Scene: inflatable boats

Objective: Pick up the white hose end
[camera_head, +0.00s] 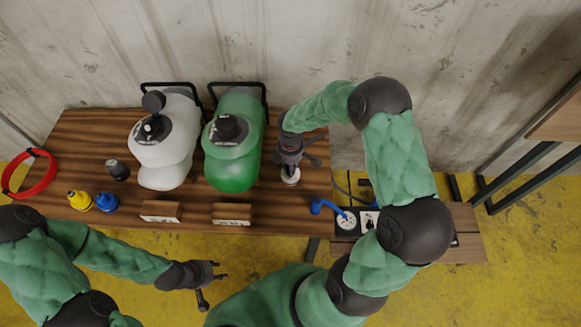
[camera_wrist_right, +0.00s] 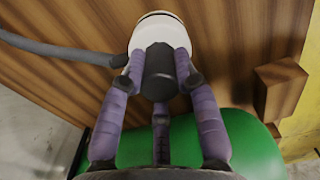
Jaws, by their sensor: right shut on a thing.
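The white hose end (camera_head: 290,178) is at the right end of the wooden table. It is a white round piece with a dark cylindrical part; in the right wrist view its white part (camera_wrist_right: 160,32) shows beyond the fingertips, with a grey hose (camera_wrist_right: 65,50) running off to the left. My right gripper (camera_head: 291,167) points down at it from above. Its three fingers (camera_wrist_right: 159,75) are closed around the dark part. I cannot tell whether the hose end touches the table. My left gripper (camera_head: 212,284) is open and empty, in front of the table over the yellow floor.
Yellow (camera_head: 80,200), blue (camera_head: 106,202) and black (camera_head: 118,169) caps sit at the left. A gauge panel (camera_head: 346,220) lies at the right.

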